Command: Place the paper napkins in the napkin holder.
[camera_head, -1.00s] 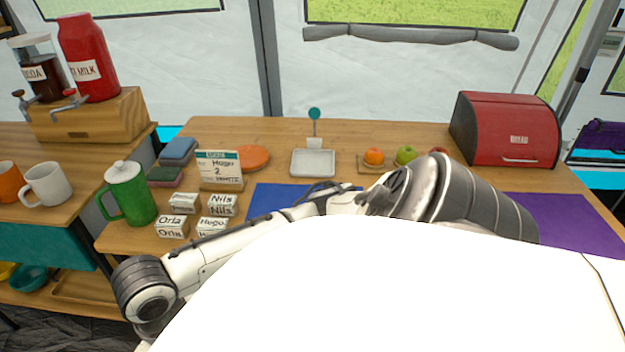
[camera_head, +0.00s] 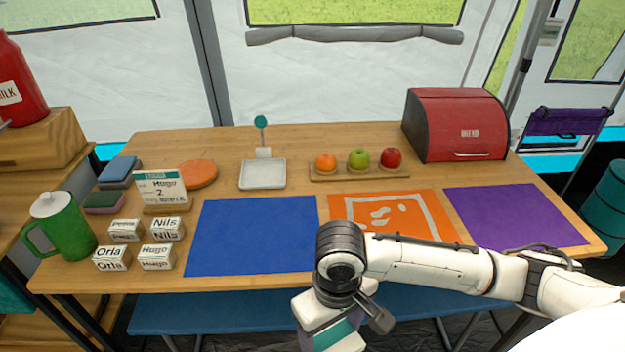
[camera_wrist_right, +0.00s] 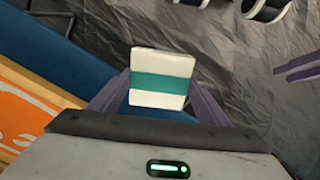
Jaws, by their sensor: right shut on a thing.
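The paper napkins show in the right wrist view as a white pack with a teal band (camera_wrist_right: 162,80). My right gripper (camera_wrist_right: 160,92) is shut on the pack, with a finger on each side. In the head view my right arm comes in from the right and its wrist hangs in front of the table's front edge, by the blue and orange mats. The likely napkin holder is a square white tray with a teal-knobbed upright (camera_head: 262,175), empty, at the back of the table. My left gripper is out of view.
A blue mat (camera_head: 250,235), an orange mat (camera_head: 425,205) and a purple mat (camera_head: 515,215) lie along the front. A fruit board (camera_head: 340,175) and red bread box (camera_head: 457,125) stand behind. Name boxes (camera_head: 157,257), a card stand (camera_head: 162,188) and green jug (camera_head: 65,228) stand left.

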